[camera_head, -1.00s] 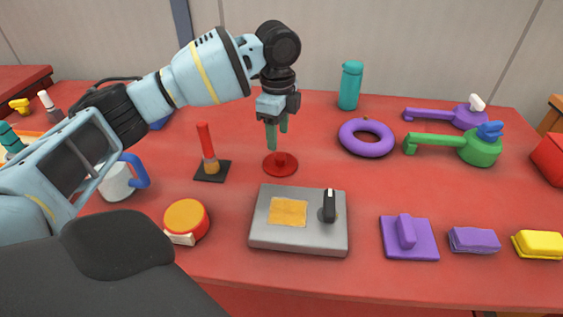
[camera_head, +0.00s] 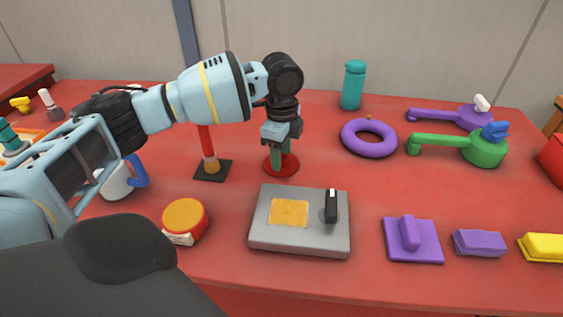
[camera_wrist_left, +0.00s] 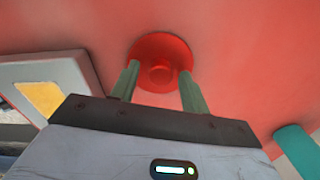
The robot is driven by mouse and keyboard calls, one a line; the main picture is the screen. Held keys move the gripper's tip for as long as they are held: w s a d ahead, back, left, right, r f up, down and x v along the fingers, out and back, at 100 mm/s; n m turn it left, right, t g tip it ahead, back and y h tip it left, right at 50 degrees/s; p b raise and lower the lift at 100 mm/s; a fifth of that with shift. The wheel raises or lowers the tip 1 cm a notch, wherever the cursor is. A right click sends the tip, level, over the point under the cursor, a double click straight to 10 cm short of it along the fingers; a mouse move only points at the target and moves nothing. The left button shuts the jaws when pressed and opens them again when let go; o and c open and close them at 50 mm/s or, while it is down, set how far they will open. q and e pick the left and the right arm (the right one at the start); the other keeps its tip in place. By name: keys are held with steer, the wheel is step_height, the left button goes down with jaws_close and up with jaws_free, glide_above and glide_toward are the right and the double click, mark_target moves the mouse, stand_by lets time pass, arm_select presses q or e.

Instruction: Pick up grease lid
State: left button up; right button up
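The grease lid looks to be the round red disc (camera_head: 288,171) with a small raised knob, lying on the red table in the middle of the head view. In the left wrist view the lid (camera_wrist_left: 160,50) shows with its knob between and just beyond the green fingertips. My left gripper (camera_head: 280,163) points down over the lid, with its fingers hiding part of it. In the left wrist view the left gripper (camera_wrist_left: 158,76) is open, a finger on each side of the knob. Whether the fingers touch the lid is not clear. My right gripper is not in view.
A grey box with a black knob (camera_head: 265,235) stands in front of the lid. A red-handled brush on a black base (camera_head: 212,172) is close on the left. A purple ring (camera_head: 369,150) and a teal bottle (camera_head: 353,85) are behind to the right.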

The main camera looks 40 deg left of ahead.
arm_select(q)
steer(key=c, duration=0.9)
steer(key=shift+o, duration=0.2)
steer(key=shift+r, duration=0.1)
steer(key=shift+r, duration=0.5)
steer(key=shift+s+r+p, duration=0.2)
steer(key=shift+r+p, duration=0.05)
steer(key=shift+r, duration=0.4)
steer(key=shift+s+r+p, duration=0.2)
steer(key=shift+r, duration=0.4)
steer(key=s, duration=0.5)
steer(key=s+d+r+p, duration=0.1)
steer(key=s, duration=0.4)
steer(key=s+d, duration=0.1)
steer(key=s, duration=0.4)
steer(key=shift+d+r+p, duration=0.1)
steer(key=shift+r+p, duration=0.1)
steer(key=shift+p, duration=0.15)
